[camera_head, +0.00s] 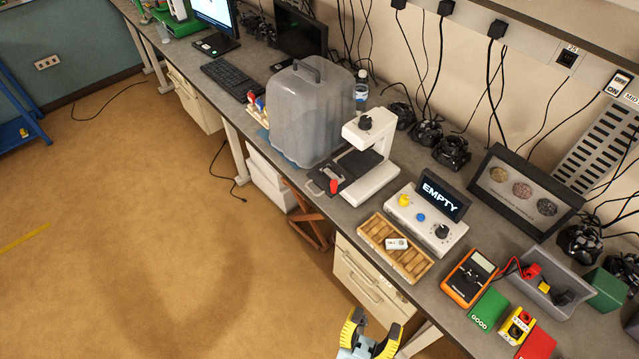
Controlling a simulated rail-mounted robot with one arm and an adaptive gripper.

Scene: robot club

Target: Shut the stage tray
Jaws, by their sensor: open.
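The white microscope-like device (375,180) stands on the grey bench, right of a large translucent cover. Its dark stage tray (345,172) sticks out at the front left, toward the bench's front edge. My gripper (371,326) is at the bottom of the view, in front of the bench and well below and right of the tray. Its yellow-tipped fingers are apart and nothing shows between them. The tray's inner end is hidden under the device.
The translucent cover (300,112) stands close left of the device. A control box reading EMPTY (425,222) and a wooden tray (375,228) are on its right. An orange multimeter (469,278) and coloured blocks lie farther right. The floor (180,230) before the bench is clear.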

